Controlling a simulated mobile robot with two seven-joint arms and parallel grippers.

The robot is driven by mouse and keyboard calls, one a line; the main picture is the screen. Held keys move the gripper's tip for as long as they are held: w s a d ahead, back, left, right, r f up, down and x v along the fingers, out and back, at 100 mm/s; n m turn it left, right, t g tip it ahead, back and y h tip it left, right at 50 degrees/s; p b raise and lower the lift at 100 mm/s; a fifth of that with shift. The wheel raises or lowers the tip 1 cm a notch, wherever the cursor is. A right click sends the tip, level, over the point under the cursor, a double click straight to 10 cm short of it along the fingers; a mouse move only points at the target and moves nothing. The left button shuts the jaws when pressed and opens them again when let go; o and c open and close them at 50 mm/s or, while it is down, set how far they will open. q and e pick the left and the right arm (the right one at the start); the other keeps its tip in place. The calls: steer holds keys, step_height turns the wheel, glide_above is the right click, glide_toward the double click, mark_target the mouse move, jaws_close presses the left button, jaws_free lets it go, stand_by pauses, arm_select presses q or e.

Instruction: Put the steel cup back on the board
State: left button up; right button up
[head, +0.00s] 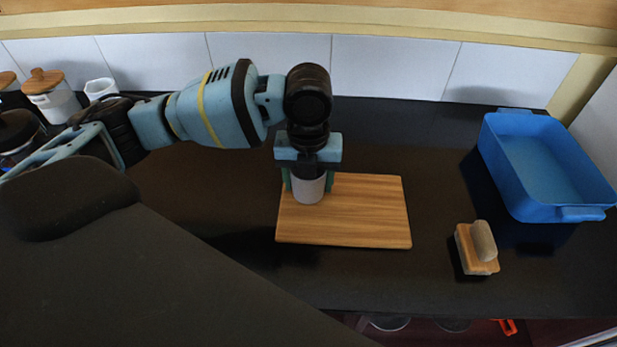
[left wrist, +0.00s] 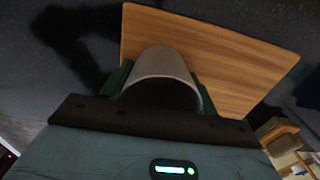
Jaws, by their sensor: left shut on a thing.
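The steel cup (head: 308,188) is a grey cylinder, upright over the left part of the wooden board (head: 365,215) in the head view. My left gripper (head: 308,180) points down and is shut on the cup, a finger on each side. In the left wrist view the cup (left wrist: 163,70) shows between the gripper fingers (left wrist: 160,85), with the board (left wrist: 215,60) behind it. I cannot tell whether the cup's base touches the board. My right gripper is not in view.
A blue tub (head: 545,165) stands at the right. A wooden brush or block (head: 478,248) lies right of the board. Lidded jars (head: 50,95) and a white cup (head: 100,88) stand at the far left. The dark counter (head: 400,140) is clear behind the board.

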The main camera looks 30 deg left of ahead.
arm_select(q)
steer(key=shift+f, duration=0.1)
steer(key=o, duration=1.1)
step_height(320, 180, up, 12)
steer(key=shift+r+p, duration=0.15)
steer(key=shift+p, duration=0.45)
